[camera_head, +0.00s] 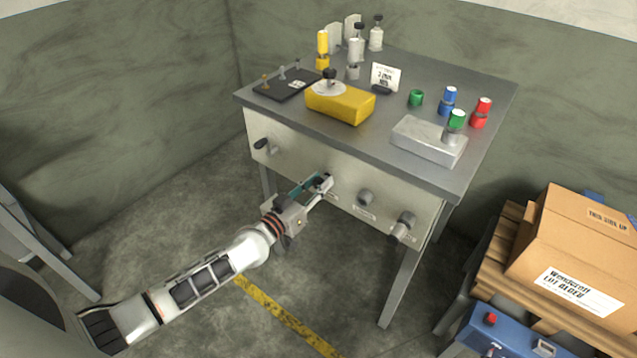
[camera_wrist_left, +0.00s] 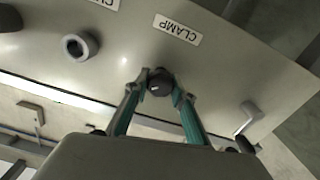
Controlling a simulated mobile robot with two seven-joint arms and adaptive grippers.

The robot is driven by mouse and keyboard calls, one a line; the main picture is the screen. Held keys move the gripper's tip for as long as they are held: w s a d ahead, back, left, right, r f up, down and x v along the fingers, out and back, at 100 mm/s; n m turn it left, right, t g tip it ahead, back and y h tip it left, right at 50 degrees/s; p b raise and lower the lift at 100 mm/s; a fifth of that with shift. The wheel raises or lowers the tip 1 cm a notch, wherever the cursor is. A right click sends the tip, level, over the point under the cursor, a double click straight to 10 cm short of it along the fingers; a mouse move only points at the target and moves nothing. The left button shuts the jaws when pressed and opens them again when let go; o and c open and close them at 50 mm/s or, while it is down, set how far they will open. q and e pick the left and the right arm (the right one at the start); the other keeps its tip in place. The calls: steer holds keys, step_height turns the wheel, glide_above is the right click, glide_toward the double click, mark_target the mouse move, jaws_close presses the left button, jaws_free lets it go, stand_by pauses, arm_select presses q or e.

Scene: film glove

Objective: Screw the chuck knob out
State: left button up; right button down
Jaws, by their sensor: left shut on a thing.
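My left gripper (camera_head: 324,182) reaches the front panel (camera_head: 300,150) of the grey bench. In the left wrist view its fingers (camera_wrist_left: 160,84) are shut around a dark round knob (camera_wrist_left: 160,82), with the upside-down label "CLAMP" (camera_wrist_left: 177,30) beside it. A grey round knob (camera_wrist_left: 82,45) sits to the left there, apart from the fingers. Its label (camera_wrist_left: 105,3) is cut off and seems to start with "CH", so it looks like the chuck knob. In the head view this grey knob (camera_head: 366,198) is just right of my gripper. My right gripper is not in view.
A crank-like handle (camera_head: 262,145) sticks out at the panel's left, and a larger grey knob (camera_head: 402,226) at its right. The benchtop (camera_head: 440,90) holds a yellow block (camera_head: 345,106), a metal box (camera_head: 420,145) and several coloured cylinders. A cardboard box (camera_head: 560,235) stands at the right.

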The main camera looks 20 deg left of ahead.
arm_select(q)
steer(key=n, duration=0.6)
steer(key=shift+a, duration=0.1)
steer(key=n, duration=0.3)
steer(key=shift+f, duration=0.1)
steer(key=shift+n, duration=0.8)
steer(key=o, duration=1.1)
